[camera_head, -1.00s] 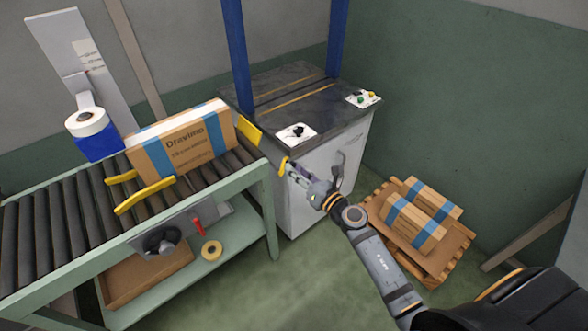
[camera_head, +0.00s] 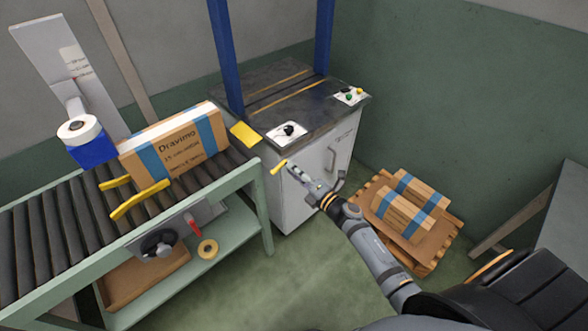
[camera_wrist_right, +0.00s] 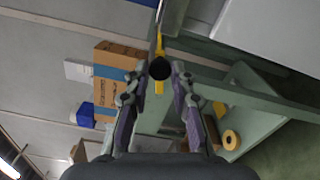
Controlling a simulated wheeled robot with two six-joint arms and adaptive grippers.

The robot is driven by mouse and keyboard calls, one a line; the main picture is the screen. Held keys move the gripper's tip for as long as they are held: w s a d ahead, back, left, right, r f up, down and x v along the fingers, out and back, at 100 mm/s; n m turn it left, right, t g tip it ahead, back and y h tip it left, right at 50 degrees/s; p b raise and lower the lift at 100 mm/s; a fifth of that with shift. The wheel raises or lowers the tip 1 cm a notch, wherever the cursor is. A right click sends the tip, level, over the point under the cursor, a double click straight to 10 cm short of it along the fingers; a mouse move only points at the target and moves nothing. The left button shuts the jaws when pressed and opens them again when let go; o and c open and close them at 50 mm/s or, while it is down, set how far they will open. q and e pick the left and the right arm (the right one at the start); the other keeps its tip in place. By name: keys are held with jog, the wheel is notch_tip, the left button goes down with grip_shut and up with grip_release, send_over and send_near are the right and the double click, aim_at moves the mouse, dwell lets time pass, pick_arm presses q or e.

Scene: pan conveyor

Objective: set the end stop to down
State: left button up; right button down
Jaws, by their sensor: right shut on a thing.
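The end stop is a yellow plate (camera_head: 245,134) at the right end of the roller conveyor, by the grey machine. It appears to lie low and nearly flat there. A short yellow lever (camera_head: 278,168) sticks out at the conveyor's end, in front of the cabinet. My right gripper (camera_head: 291,171) is at that lever. In the right wrist view, its two fingers are closed around a dark round knob (camera_wrist_right: 160,68), with yellow (camera_wrist_right: 159,42) of the lever behind it. My left gripper is not in view.
A Dravimo carton (camera_head: 180,143) stands on the rollers (camera_head: 62,220) behind yellow guides (camera_head: 140,199). The machine cabinet (camera_head: 305,200) stands beyond my gripper. A pallet (camera_head: 437,252) with cartons is on the floor at right. Open floor lies in front of the conveyor.

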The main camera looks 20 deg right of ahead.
jog(key=shift+f+m, duration=0.4)
jog(key=shift+m, duration=0.6)
jog(key=c, duration=1.1)
grip_release()
jog(key=shift+f, duration=0.1)
jog(key=shift+c, duration=0.2)
jog(key=v, duration=1.2)
